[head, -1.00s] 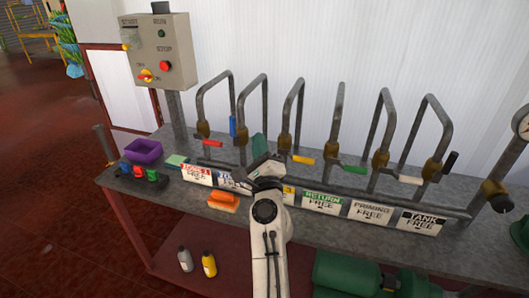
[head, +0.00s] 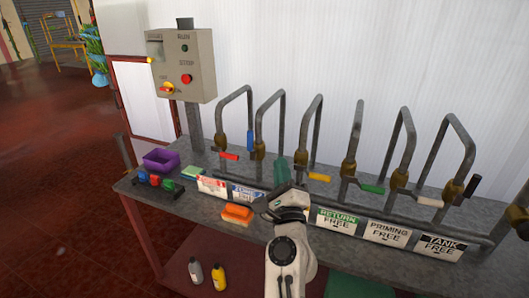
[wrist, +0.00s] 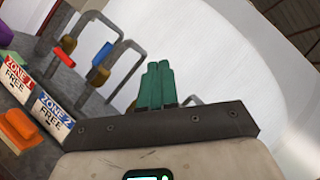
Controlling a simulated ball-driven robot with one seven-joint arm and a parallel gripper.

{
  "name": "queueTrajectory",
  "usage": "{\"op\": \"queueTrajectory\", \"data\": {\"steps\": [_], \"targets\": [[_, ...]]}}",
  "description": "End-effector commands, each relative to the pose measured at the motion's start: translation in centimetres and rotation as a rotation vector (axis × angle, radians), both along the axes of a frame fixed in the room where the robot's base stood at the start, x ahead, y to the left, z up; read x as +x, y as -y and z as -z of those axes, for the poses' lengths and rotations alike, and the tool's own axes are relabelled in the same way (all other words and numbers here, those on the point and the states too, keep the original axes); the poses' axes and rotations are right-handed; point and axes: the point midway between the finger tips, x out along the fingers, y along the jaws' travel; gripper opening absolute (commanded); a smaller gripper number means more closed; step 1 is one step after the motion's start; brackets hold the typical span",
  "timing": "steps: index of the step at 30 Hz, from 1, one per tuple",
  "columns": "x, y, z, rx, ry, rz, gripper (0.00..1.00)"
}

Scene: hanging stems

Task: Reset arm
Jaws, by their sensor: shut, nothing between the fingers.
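My white arm rises from the bottom of the head view, and its gripper (head: 281,167) points at the row of pipes behind the bench. The green fingers are together and hold nothing. In the wrist view the gripper (wrist: 155,72) shows the same closed green fingers, with pipe loops behind and to the left. The fingers appear apart from the pipes, though the exact gap cannot be told.
The grey bench (head: 200,214) carries valve pipes with coloured levers. Signs such as the return sign (head: 336,220) line it. An orange block (head: 237,213), a purple bin (head: 161,159) and a control box (head: 182,66) are at left. Bottles (head: 218,277) stand below.

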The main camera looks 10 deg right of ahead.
Motion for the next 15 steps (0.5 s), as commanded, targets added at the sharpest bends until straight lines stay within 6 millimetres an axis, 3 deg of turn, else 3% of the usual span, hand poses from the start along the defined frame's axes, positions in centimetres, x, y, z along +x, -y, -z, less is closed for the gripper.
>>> {"op": "queueTrajectory", "data": {"steps": [4,8,11,15], "targets": [[-0.1,0.7,0.0,-0.083,-0.013,-0.007,0.00],[-0.6,2.1,0.8,-0.382,-0.080,-0.043,0.00],[-2.0,3.4,3.7,-0.719,-0.194,-0.095,0.00],[-6.1,5.6,11.0,-1.170,-0.414,-0.207,0.00]]}}
